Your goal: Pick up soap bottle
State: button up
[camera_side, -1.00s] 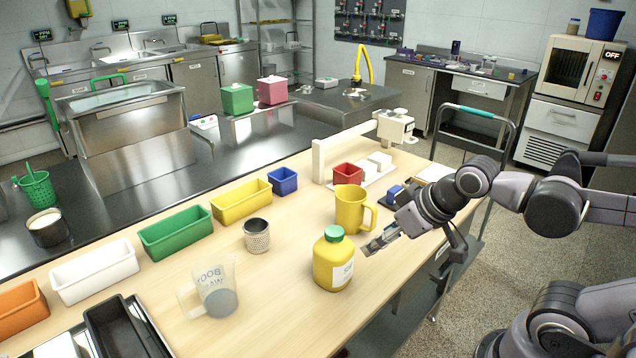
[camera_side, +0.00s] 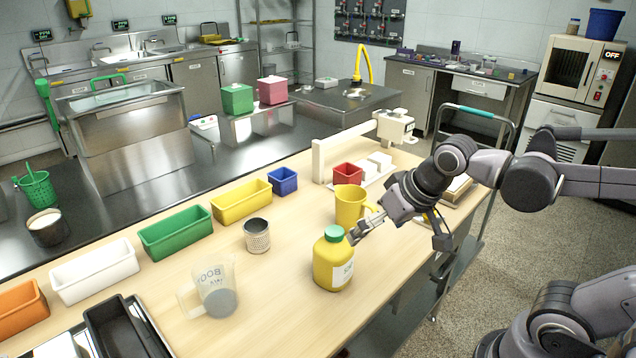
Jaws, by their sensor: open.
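The soap bottle (camera_side: 331,262) is yellow with a green cap and a white label. It stands upright on the wooden table near its front edge. My gripper (camera_side: 357,231) is open and empty just to the right of the bottle's upper part, with its fingers directed left toward the cap and shoulder. I cannot tell whether a fingertip touches the bottle. The bottle's far side is hidden.
A yellow jug (camera_side: 349,205) stands close behind the bottle and my gripper. A metal perforated cup (camera_side: 257,235) and a clear beaker (camera_side: 216,290) stand to the left. Green (camera_side: 176,232) and yellow (camera_side: 241,201) bins line the back edge. The wood between cup and bottle is clear.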

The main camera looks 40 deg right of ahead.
jog(key=w+m+g, duration=0.3)
jog(key=w+m, duration=0.3)
jog(key=m+g+h, duration=0.1)
jog(key=m+g, duration=0.2)
jog(key=m, duration=0.4)
send_over(330, 232)
jog(key=shift+s+a+f, duration=0.1)
jog(key=shift+a+f, duration=0.05)
jog(key=shift+f, duration=0.35)
jog(key=shift+s+a+f, duration=0.1)
jog(key=shift+a+f, duration=0.05)
jog(key=shift+f, duration=0.3)
jog(key=shift+w+f+m+h, duration=0.25)
jog(key=shift+f+m+h, duration=0.05)
jog(key=shift+m, duration=0.3)
jog(key=f, duration=0.4)
jog(key=shift+d+f, duration=0.35)
jog(key=shift+s+d+f, duration=0.1)
jog(key=shift+d+f, duration=0.05)
jog(key=shift+f, duration=0.8)
jog(key=shift+s+d+f, duration=0.1)
jog(key=shift+d+f, duration=0.1)
jog(key=shift+f, duration=0.8)
jog(key=shift+d+f, duration=0.15)
jog(key=shift+f, duration=0.8)
jog(key=c, duration=1.7)
jog(key=shift+r, duration=0.1)
